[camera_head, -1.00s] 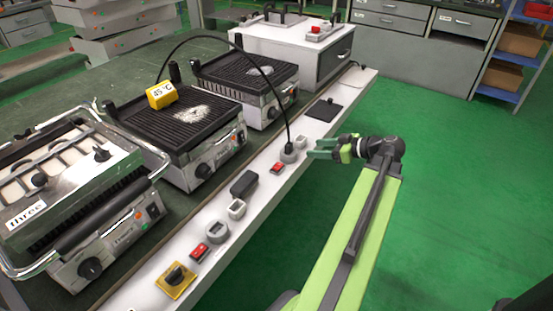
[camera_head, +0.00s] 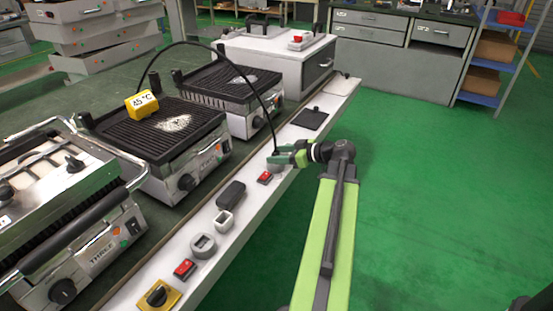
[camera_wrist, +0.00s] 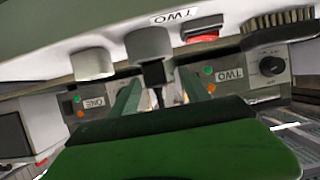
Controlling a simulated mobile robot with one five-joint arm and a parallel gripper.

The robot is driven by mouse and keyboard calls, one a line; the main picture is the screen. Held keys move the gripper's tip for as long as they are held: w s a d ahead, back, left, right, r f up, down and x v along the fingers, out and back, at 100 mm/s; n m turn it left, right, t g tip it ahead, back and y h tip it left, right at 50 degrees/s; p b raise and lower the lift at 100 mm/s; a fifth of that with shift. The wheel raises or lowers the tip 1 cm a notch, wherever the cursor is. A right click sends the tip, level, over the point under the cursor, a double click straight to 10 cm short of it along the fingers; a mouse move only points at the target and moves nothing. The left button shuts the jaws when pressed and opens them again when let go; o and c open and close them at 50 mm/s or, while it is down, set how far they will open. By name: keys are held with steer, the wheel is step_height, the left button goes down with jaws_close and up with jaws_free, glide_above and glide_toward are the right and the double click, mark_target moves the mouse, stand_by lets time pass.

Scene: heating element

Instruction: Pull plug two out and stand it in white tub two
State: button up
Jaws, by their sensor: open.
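The dark plug two (camera_wrist: 153,73) is in the round grey socket (camera_wrist: 149,44) beside the TWO label on the white ledge. Its black cable (camera_head: 262,90) arches up and over to the grills. My gripper (camera_head: 282,158) is open at the plug; in the wrist view its green fingers (camera_wrist: 157,92) stand on either side of the plug. I cannot tell whether they touch it. A white tub (camera_wrist: 92,63), probably tub two, stands just left of the socket in the wrist view, which is upside down. My gripper hides it in the head view.
A red switch (camera_head: 265,177), a black block (camera_head: 230,194) and another white tub (camera_head: 224,221) line the ledge nearer me. Grill two (camera_head: 160,135), with a yellow 45 °C sign (camera_head: 142,104), stands behind the ledge. Green floor is free at right.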

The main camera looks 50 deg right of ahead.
steer(key=x, duration=0.1)
steer(key=b+x, duration=0.1)
steer(key=x, duration=0.3)
steer(key=shift+w+d+b, duration=0.15)
steer(key=shift+d+b, duration=0.15)
steer(key=shift+b, duration=0.1)
steer(key=shift+r, duration=0.1)
jaws_close()
